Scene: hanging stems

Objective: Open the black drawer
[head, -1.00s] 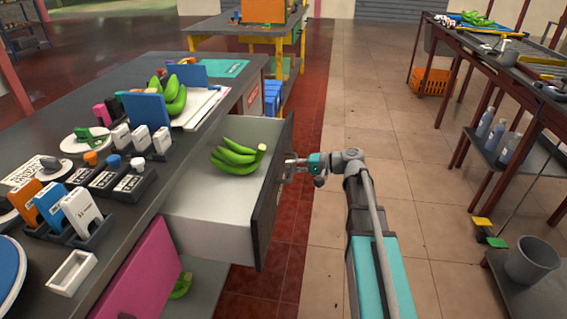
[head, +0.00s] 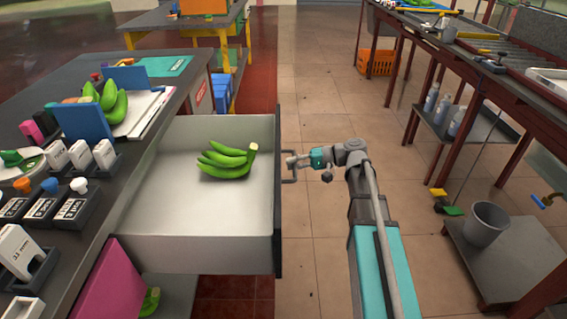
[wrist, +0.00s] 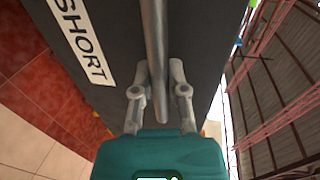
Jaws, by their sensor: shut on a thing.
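The black drawer (head: 278,196) stands pulled well out of the workbench, its dark front facing right and its pale inside open to view. A bunch of green bananas (head: 228,160) lies inside it. My gripper (head: 291,165) is at the drawer front's outer side, at the handle (head: 290,178). In the wrist view my gripper's fingers (wrist: 158,82) are closed around the grey handle bar (wrist: 154,45), next to a white label reading "SHORT" (wrist: 82,38) on the dark front.
The workbench (head: 110,190) at left holds stamps, a blue panel and more bananas. A pink panel (head: 103,285) is below the drawer. A grey bin (head: 483,225) stands on a low shelf at right. Tiled floor (head: 325,120) is clear between the benches.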

